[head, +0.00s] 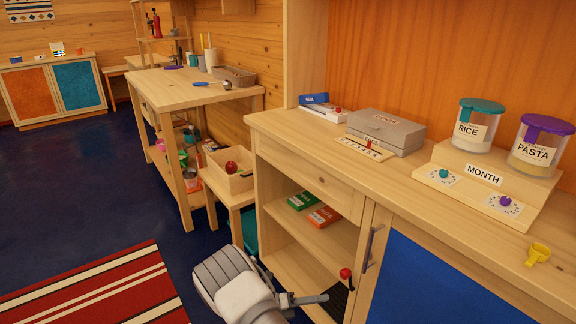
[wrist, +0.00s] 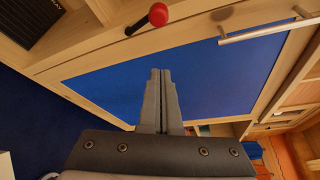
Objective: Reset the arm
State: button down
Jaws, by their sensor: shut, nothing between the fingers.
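My gripper (wrist: 160,75) is shut and empty in the wrist view, its two grey fingers together in front of a blue cabinet door panel (wrist: 215,75). In the head view my gripper (head: 325,298) shows at the bottom centre, low beside the wooden cabinet's open shelf and close to a red knob (head: 346,273). The red knob also shows in the wrist view (wrist: 158,14), above the fingertips and apart from them. Whether the fingers touch the cabinet is not clear.
The blue door (head: 433,285) has a metal bar handle (head: 373,247). The counter (head: 420,210) holds a grey box (head: 386,130), a rice jar (head: 478,125) and a pasta jar (head: 541,145). A low stool bears a wooden crate (head: 228,178). Blue floor (head: 70,190) at left is open, with a striped rug (head: 95,290).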

jog(key=s+d+r+m+g+y, duration=0.1)
jog(key=s+r+m+y, duration=0.2)
jog(key=r+m, duration=0.4)
jog(key=s+d+r+m+g+y, duration=0.25)
jog(key=r+m, duration=0.25)
jog(key=r, duration=0.5)
jog(key=s+d+r+m+g+y, duration=0.1)
jog(key=s+r+m+y, duration=0.15)
jog(key=r+m, duration=0.45)
jog(key=s+a+r+m+t+y, duration=0.2)
jog(key=s+r+m+t+y, duration=0.55)
jog(key=s+r+m, duration=0.9)
notch_tip(320, 180, up, 19)
jog(key=s+n+p, duration=0.1)
jog(key=n+p, duration=0.1)
jog(key=p, duration=1.9)
jog(key=shift+s+d+g, duration=0.25)
jog(key=shift+s+g, duration=0.05)
jog(key=shift+g, duration=0.1)
